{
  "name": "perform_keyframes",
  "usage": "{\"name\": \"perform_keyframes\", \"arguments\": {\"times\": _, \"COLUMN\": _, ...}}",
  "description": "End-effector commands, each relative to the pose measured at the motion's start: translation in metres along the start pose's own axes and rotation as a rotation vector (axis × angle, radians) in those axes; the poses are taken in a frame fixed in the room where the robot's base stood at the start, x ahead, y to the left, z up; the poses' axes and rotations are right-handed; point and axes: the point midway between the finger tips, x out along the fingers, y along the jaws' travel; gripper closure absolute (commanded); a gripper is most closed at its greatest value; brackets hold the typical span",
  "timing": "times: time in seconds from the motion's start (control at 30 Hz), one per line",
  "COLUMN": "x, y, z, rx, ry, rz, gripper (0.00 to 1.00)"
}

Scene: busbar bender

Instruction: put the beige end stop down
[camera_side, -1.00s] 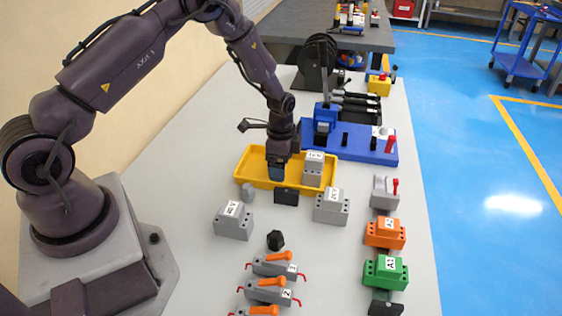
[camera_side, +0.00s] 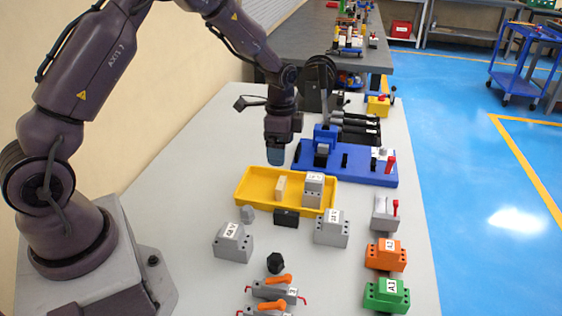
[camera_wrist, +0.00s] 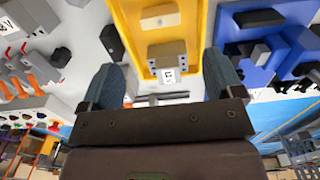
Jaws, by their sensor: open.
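The beige end stop (camera_side: 281,187) stands in the yellow tray (camera_side: 249,187), left of a grey terminal block (camera_side: 313,190) that is also in the tray. In the wrist view the end stop (camera_wrist: 160,17) shows inside the yellow tray (camera_wrist: 128,20), with the grey block (camera_wrist: 167,52) close by. My gripper (camera_side: 275,163) is above the tray, apart from the end stop. In the wrist view its two blue fingers (camera_wrist: 162,85) are spread wide with nothing between them.
A blue bender base (camera_side: 350,166) with an upright lever is right of and behind the tray. Orange (camera_side: 385,256) and green (camera_side: 387,294) blocks are at right.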

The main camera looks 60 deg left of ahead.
Motion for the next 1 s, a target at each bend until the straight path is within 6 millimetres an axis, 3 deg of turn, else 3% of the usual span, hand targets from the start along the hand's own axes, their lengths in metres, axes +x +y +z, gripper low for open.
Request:
{"name": "perform_keyframes", "arguments": {"times": 0.17, "x": -0.024, "y": 0.005, "z": -0.001, "rx": -0.022, "ry": 0.01, "rz": -0.016, "gripper": 0.14}}
{"name": "perform_keyframes", "arguments": {"times": 0.27, "x": -0.058, "y": 0.017, "z": -0.002, "rx": -0.077, "ry": 0.034, "rz": -0.048, "gripper": 0.14}}
{"name": "perform_keyframes", "arguments": {"times": 0.4, "x": -0.118, "y": 0.052, "z": 0.004, "rx": -0.201, "ry": 0.092, "rz": -0.105, "gripper": 0.14}}
{"name": "perform_keyframes", "arguments": {"times": 0.6, "x": -0.184, "y": 0.115, "z": 0.026, "rx": -0.391, "ry": 0.199, "rz": -0.166, "gripper": 0.14}}
{"name": "perform_keyframes", "arguments": {"times": 0.8, "x": -0.219, "y": 0.178, "z": 0.059, "rx": -0.574, "ry": 0.324, "rz": -0.198, "gripper": 0.14}}
{"name": "perform_keyframes", "arguments": {"times": 1.0, "x": -0.224, "y": 0.221, "z": 0.087, "rx": -0.714, "ry": 0.426, "rz": -0.199, "gripper": 0.14}}
